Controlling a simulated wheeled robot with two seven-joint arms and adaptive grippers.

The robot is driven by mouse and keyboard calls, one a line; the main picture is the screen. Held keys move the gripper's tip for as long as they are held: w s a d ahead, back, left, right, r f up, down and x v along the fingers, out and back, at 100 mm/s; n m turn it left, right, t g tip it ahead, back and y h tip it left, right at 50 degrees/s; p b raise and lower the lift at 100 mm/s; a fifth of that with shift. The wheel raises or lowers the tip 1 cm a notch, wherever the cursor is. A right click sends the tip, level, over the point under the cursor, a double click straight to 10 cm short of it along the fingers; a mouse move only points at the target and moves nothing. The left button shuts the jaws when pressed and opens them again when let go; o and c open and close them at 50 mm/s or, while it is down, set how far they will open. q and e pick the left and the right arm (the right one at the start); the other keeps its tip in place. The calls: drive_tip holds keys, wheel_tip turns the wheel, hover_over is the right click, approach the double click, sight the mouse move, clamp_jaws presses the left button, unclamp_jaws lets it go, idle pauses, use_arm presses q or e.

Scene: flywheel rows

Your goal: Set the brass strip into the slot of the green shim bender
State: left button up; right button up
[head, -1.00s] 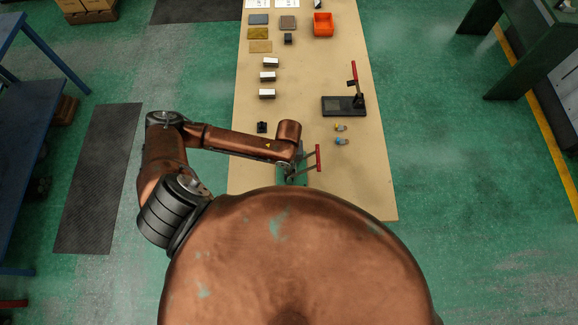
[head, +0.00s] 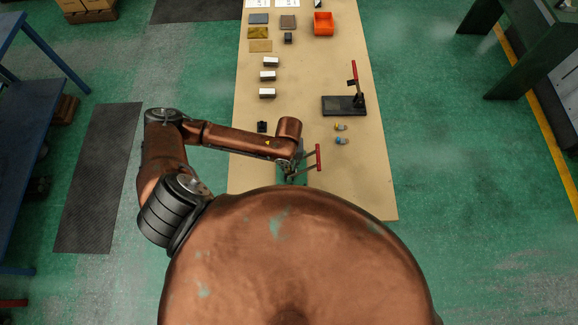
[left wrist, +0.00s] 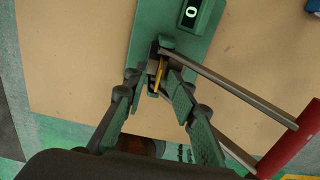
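The green shim bender (left wrist: 173,35) fills the top of the left wrist view, with a lit "0" on its display and a red-handled lever (left wrist: 290,140) at the right. In the head view the bender (head: 284,178) is mostly hidden by my left arm and body. A narrow yellow brass strip (left wrist: 158,74) stands edge-on at the bender's slot; how deep it sits cannot be told. My right gripper is not in view.
A black press with a red lever (head: 345,104) stands to the right on the tan table (head: 310,75). Several white-topped blocks (head: 268,76), flat plates and an orange bin (head: 323,24) lie farther up. Small blue and yellow pieces (head: 341,141) lie right of the bender.

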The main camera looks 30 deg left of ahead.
use_arm(q)
wheel_tip(320, 180, up, 11)
drive_tip(key=shift+f, duration=0.2)
drive_tip(key=shift+a, duration=0.1)
idle(0.5)
